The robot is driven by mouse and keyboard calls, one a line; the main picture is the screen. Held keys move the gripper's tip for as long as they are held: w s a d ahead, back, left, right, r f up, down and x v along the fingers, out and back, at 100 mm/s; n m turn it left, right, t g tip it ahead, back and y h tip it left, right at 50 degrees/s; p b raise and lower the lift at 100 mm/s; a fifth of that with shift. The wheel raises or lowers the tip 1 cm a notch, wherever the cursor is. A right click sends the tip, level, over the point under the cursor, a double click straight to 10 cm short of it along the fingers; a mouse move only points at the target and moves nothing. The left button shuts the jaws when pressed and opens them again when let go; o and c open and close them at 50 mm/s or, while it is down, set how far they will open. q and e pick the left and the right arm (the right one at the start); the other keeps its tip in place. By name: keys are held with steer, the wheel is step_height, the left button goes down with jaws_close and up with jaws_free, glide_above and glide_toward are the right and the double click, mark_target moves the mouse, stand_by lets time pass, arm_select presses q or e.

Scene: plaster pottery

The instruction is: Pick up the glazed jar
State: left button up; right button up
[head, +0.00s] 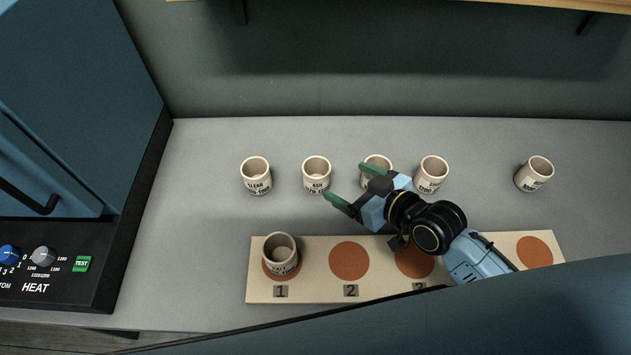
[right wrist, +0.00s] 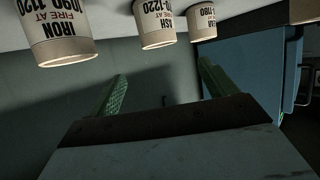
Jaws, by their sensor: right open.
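Several cream jars stand upright in a row on the grey counter, and I cannot tell which is the glazed one. From the left they are a jar marked CLEAR (head: 256,175), one marked ASH (head: 316,175) (right wrist: 157,30), a jar partly behind my gripper (head: 378,160), a fourth (head: 432,174) and a fifth (head: 534,173). Another jar (head: 281,253) stands on disc 1. A jar marked IRON (right wrist: 58,40) is close in the right wrist view. My right gripper (head: 349,184) (right wrist: 160,70) is open and empty, pointing left between the ASH jar and the third.
A pale board (head: 315,285) with numbered terracotta discs (head: 349,261) lies along the counter front; my right arm covers part of it. A blue kiln (head: 60,100) with a heat panel stands at left. The counter (head: 205,200) is clear between kiln and jars.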

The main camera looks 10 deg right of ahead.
steer(key=f, duration=0.2)
steer(key=b, duration=0.2)
glide_toward(308, 165)
steer(key=x, duration=0.2)
steer(key=shift+w+a+f, duration=0.15)
steer(key=shift+w+a, duration=0.05)
steer(key=shift+w, duration=0.1)
steer(key=shift+x, duration=3.05)
arm_select(q)
steer(key=f, duration=0.1)
steer(key=w+f, duration=0.1)
steer(key=f, duration=0.1)
steer(key=shift+w, duration=0.15)
arm_select(e)
steer(key=shift+d, duration=0.1)
steer(key=c, duration=1.1)
